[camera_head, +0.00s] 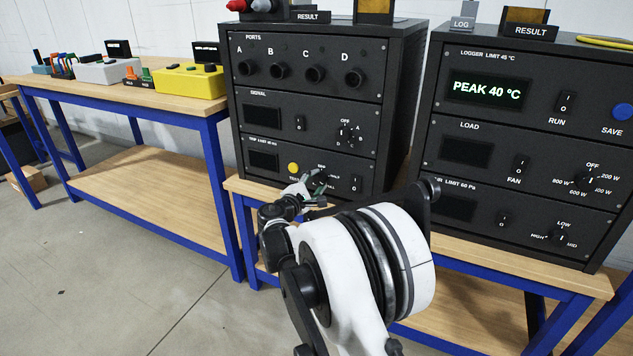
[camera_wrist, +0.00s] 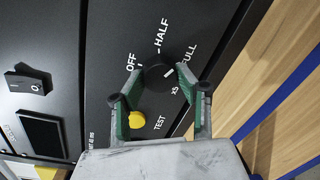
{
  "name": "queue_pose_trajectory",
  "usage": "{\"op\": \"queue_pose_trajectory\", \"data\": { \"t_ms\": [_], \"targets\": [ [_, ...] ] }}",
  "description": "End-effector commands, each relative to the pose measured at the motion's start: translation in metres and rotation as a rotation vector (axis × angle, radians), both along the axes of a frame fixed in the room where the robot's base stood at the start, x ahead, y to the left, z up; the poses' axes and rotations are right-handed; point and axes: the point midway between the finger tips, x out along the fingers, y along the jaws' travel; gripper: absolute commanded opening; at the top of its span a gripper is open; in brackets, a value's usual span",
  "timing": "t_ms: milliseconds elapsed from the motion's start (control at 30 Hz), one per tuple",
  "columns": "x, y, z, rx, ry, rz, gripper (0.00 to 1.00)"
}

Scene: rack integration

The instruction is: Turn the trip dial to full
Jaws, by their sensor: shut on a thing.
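The trip dial (camera_wrist: 158,76) is a round black knob on the lowest panel of the left rack, with OFF, HALF, FULL and x5 printed around it. Its white mark is on the side toward FULL; I cannot tell whether it lines up exactly. My gripper (camera_wrist: 161,82) has its green-padded fingers on either side of the knob and is shut on it. In the head view, my gripper (camera_head: 316,186) is at the lower panel, and the arm and fingers partly cover the dial.
A yellow TEST button (camera_wrist: 137,119) sits close beside one finger.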

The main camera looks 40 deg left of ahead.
Motion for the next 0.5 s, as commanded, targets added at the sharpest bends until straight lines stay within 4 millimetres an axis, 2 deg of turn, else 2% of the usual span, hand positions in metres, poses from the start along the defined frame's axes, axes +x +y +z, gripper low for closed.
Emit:
{"op": "queue_pose_trajectory", "data": {
  "t_ms": [200,500],
  "targets": [
    [-0.0006,-0.0002,0.0001,0.169,0.042,-0.001,0.07],
    [-0.0007,-0.0001,0.0003,0.322,0.08,0.001,0.07]
  ]
}}
